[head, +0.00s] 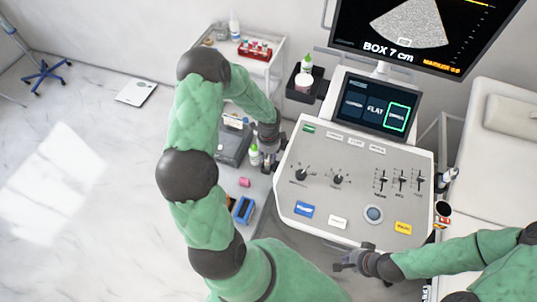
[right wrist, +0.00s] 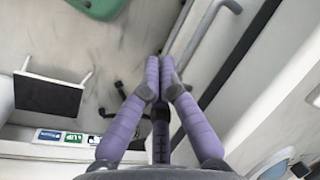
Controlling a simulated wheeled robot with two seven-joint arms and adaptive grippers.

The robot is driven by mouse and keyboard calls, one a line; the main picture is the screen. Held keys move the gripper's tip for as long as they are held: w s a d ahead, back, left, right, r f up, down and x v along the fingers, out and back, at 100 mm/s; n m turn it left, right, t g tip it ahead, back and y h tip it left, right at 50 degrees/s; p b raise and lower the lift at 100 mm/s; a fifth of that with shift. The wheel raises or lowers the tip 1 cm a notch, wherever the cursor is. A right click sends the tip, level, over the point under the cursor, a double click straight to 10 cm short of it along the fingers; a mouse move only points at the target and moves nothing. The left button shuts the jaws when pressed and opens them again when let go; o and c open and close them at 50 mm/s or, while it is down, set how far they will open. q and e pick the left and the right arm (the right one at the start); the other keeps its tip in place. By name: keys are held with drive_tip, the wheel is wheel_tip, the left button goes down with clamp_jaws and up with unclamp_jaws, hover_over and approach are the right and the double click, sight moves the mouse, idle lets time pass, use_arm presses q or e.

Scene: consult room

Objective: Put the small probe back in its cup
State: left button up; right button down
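A small dark-and-white probe-like piece (head: 449,175) stands at the right edge of the console (head: 350,215). Just below it is a round cup-like holder (head: 442,209) with a dark and reddish inside. I cannot tell for sure which piece is the small probe. My right gripper (head: 342,266) is below the console's front edge, left of and apart from these. In the right wrist view its purple fingers (right wrist: 159,68) meet at the tips with nothing between them. My left gripper (head: 268,160) is at the console's left edge; its fingers are small and dark, and their opening is unclear.
A monitor (head: 415,30) and a touch screen (head: 375,103) rise behind the console. A holder with a bottle (head: 304,77) is at its back left. A white trolley (head: 270,68) stands behind my left arm. A couch (head: 500,150) borders the right side. Open floor lies left.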

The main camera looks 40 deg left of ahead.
use_arm(q)
drive_tip(key=shift+o, duration=1.1)
drive_tip(key=shift+r, duration=0.1)
